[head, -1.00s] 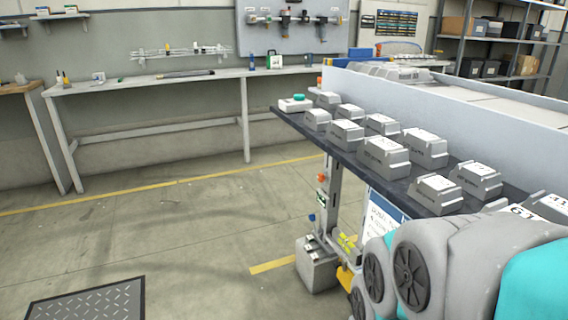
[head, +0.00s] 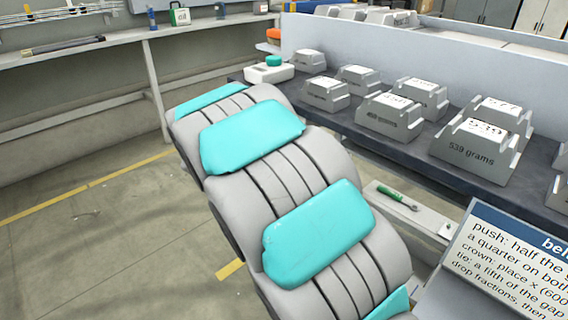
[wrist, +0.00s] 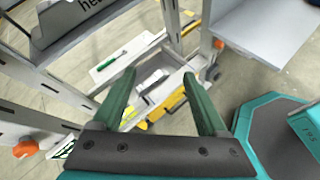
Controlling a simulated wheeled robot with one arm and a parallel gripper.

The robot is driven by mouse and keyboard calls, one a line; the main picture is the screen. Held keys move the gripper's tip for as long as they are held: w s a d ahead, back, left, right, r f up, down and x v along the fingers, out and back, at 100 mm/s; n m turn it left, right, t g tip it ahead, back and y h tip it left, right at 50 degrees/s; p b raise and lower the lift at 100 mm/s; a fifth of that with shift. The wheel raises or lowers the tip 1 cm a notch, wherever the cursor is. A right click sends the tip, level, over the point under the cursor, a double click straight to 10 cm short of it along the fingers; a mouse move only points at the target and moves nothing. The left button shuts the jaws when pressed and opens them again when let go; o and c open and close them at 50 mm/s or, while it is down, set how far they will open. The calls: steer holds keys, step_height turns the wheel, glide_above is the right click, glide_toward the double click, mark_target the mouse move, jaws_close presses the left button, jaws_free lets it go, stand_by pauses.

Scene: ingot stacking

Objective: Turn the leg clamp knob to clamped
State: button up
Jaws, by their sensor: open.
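In the wrist view, my gripper (wrist: 158,78) is open and empty, its two green fingers pointing down toward the lower part of a metal stand. An orange knob (wrist: 25,148) shows at the lower left, beside a grey slotted post. Another small orange knob (wrist: 218,44) is on a post to the right of the right finger. I cannot tell which is the leg clamp knob, or its setting. Both are apart from the fingers. In the head view my arm crosses the middle, and neither the gripper nor these knobs can be made out.
Several grey ingots (head: 390,117) stand on a dark shelf (head: 362,136). A green-handled tool (head: 390,193) lies on a white ledge below it. A printed sign (head: 510,250) is at the lower right. Open floor (head: 80,225) lies to the left.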

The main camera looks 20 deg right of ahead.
steer(key=w+a+f+n+t+h+b, duration=0.1)
steer(key=w+a+f+n+t+h, duration=0.2)
steer(key=w, duration=0.5)
steer(key=w+a+f+n+t, duration=0.2)
steer(key=w+n+t, duration=0.1)
steer(key=w+n, duration=0.4)
steer(key=w+a+f+n+t+h+b, duration=0.1)
steer(key=w+a+f+n+t+h, duration=0.15)
steer(key=w, duration=0.75)
steer(key=x, duration=0.7)
steer(key=shift+d+n+p, duration=0.25)
steer(key=shift+n+p, duration=0.1)
steer(key=shift+p, duration=0.1)
steer(key=shift+w+y, duration=0.1)
steer(key=shift+y, duration=0.15)
steer(key=shift+c, duration=0.3)
jaws_close()
